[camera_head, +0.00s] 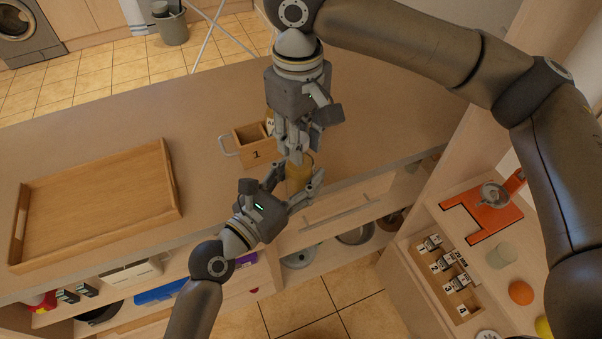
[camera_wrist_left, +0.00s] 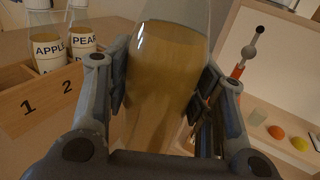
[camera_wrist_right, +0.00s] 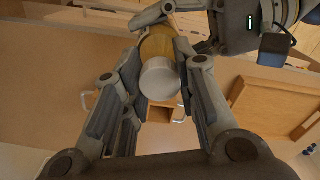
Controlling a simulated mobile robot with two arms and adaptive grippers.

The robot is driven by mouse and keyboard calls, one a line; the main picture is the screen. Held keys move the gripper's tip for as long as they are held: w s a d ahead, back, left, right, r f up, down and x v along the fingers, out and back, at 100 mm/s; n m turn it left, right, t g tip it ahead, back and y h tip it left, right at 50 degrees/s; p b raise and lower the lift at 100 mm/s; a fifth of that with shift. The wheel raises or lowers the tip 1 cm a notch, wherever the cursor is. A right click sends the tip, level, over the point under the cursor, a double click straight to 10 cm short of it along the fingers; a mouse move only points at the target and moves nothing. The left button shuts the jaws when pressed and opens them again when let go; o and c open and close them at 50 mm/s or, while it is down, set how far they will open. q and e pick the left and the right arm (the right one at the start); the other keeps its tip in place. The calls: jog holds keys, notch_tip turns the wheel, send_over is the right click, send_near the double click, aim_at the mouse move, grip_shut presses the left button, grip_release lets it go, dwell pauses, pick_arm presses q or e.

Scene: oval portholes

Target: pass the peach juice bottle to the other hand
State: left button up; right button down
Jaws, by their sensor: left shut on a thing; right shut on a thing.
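A bottle of amber juice (camera_head: 298,178) is held upright between my two grippers, above the counter's front edge. It also shows in the left wrist view (camera_wrist_left: 165,75), and in the right wrist view with its pale cap (camera_wrist_right: 160,79). No label on it is visible to me. My left gripper (camera_head: 301,186) is shut around its body from the lower left. My right gripper (camera_head: 297,155) is shut around its upper part from above. A wooden crate (camera_head: 258,158) stands behind; in the left wrist view its compartments 1 and 2 hold bottles labelled APPLE (camera_wrist_left: 46,50) and PEAR (camera_wrist_left: 82,42).
An empty wooden tray (camera_head: 95,205) lies on the counter (camera_head: 75,130) at the left. On the right are an orange stand (camera_head: 490,215), a glass (camera_head: 501,255), an orange ball (camera_head: 521,293) and a numbered rack (camera_head: 436,282). Open shelves run below the counter.

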pick_arm(q)
jog(key=shift+s+d, duration=0.1)
jog(key=shift+d, duration=0.05)
jog(key=c, duration=0.5)
pick_arm(e)
jog(key=shift+a+r, duration=0.1)
pick_arm(q)
jog(key=shift+r, duration=0.1)
jog(key=shift+c, duration=0.4)
pick_arm(e)
jog(key=c, duration=1.5)
grip_release()
jog(key=o, duration=0.4)
